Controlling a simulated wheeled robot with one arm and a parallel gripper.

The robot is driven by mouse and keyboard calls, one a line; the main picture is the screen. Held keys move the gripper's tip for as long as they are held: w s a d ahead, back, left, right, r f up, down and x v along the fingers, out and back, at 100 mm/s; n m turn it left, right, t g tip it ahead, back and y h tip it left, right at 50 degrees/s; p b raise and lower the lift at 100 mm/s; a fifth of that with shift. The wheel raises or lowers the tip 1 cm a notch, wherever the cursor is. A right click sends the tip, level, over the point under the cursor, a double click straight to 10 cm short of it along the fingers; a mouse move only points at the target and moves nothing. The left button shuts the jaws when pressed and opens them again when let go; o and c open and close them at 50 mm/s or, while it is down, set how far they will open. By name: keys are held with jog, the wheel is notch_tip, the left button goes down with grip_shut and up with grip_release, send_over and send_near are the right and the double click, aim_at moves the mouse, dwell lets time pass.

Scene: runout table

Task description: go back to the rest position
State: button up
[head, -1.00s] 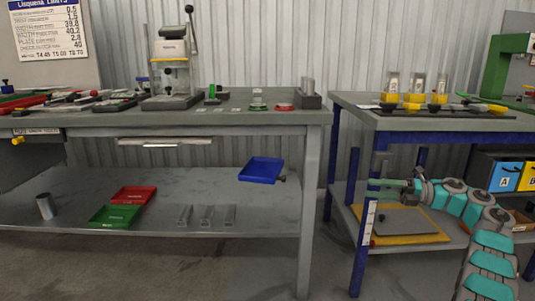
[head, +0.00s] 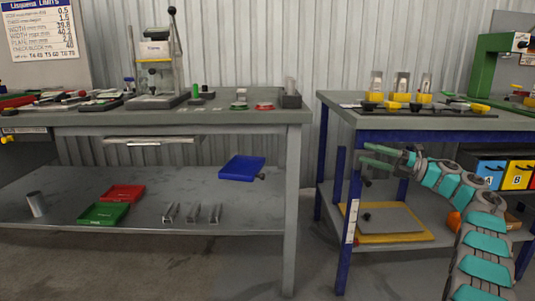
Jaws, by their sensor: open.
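My gripper (head: 372,155) is at the end of my teal and grey arm (head: 455,186), at the right of the head view. Its two green fingers point left and stand apart with nothing between them. It hangs in front of the right-hand table (head: 440,122), just below the tabletop and near a blue leg. The arm bends down from there to the lower right of the view.
A grey workbench (head: 230,119) with a press (head: 157,60) stands at the left. Its lower shelf holds a blue tray (head: 242,168), a red tray (head: 123,193) and a green tray (head: 103,213). Blue and yellow bins sit under the right table. The floor between the tables is clear.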

jog(key=w+d+r+m+t+h, duration=0.2)
jog(key=w+r+m+t+h, duration=0.2)
jog(key=r+m+t+h, duration=0.45)
jog(key=w+d+r+m+t+h, duration=0.1)
jog(key=w+r+m+t+h, duration=0.4)
jog(key=r+m, duration=0.65)
jog(key=s+a+f+m+g+h, duration=0.35)
jog(key=s+f+m+g, duration=0.3)
jog(key=s+f, duration=0.6)
jog(key=s+a+f+m+g+h, duration=0.2)
jog(key=s+f+m+g+h, duration=0.5)
jog(key=s+f, duration=0.55)
jog(key=s+a+f+g+y, duration=0.2)
jog(key=s+a+f+g, duration=0.1)
jog(key=s, duration=1.1)
jog(key=s+a+f+m+g+y, duration=0.1)
jog(key=s+a+f, duration=0.5)
jog(key=s, duration=0.8)
jog(key=s+a+f+m+g+y, duration=0.1)
jog(key=s+a+f+g, duration=0.4)
jog(key=s, duration=0.9)
notch_tip(320, 180, down, 2)
jog(key=shift+f+g+y, duration=0.1)
jog(key=shift+g+y, duration=0.4)
jog(key=shift+y, duration=0.4)
